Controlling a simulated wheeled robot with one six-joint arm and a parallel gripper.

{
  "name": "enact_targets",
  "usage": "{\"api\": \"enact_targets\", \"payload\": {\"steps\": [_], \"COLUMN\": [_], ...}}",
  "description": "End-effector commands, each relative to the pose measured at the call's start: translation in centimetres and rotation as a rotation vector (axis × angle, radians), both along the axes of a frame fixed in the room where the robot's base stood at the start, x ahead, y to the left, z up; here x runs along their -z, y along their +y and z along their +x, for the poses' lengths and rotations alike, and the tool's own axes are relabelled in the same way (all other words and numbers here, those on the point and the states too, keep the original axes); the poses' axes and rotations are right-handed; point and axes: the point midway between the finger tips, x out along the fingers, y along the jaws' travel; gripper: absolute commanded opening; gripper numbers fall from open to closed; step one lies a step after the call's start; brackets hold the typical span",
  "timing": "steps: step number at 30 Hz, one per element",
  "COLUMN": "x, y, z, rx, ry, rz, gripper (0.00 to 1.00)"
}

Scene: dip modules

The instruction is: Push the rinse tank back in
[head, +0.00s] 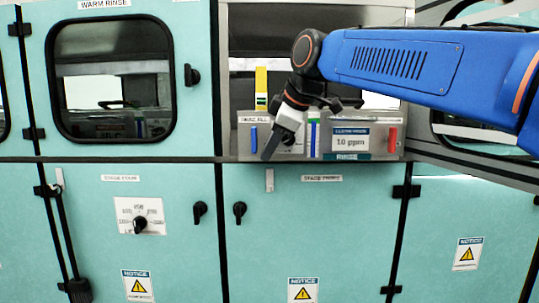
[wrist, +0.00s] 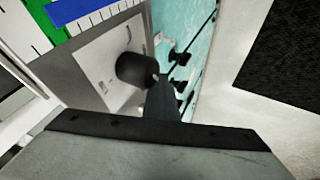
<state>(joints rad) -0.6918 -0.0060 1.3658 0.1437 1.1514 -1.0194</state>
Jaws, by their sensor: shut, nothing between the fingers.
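The rinse tank (head: 380,117) shows in the head view as a wide grey front in an opening between the teal panels, with a blue RINSE label at its lower edge. How far it stands out cannot be told. My gripper (head: 268,152) is shut and empty, pointing down at the left part of that front. Whether it touches the front cannot be told. In the wrist view my gripper's dark finger (wrist: 161,98) is beside a black knob (wrist: 137,69) on a white plate set on a grey panel (wrist: 75,62). My gripper and arm hide part of the front.
A blue bar (head: 253,138) and a red bar (head: 392,139) sit at the ends of the front. A yellow strip (head: 261,85) rises behind it. A windowed WARM RINSE door (head: 168,140) is on the left. Black latches (head: 240,210) stick out from the panels below.

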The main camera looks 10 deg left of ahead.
Motion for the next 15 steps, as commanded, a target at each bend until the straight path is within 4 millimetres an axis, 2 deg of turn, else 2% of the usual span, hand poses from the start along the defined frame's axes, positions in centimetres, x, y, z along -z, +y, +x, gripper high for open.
{"api": "enact_targets", "payload": {"steps": [1, 6, 15], "x": [0.1, 0.1, 0.0], "y": [0.3, 0.9, 1.7], "z": [1.2, 3.8, 6.8], "rx": [0.004, 0.002, 0.0], "ry": [0.0, -0.001, -0.001], "rz": [0.001, 0.0, 0.0], "gripper": [0.0, 0.0, 0.0]}}
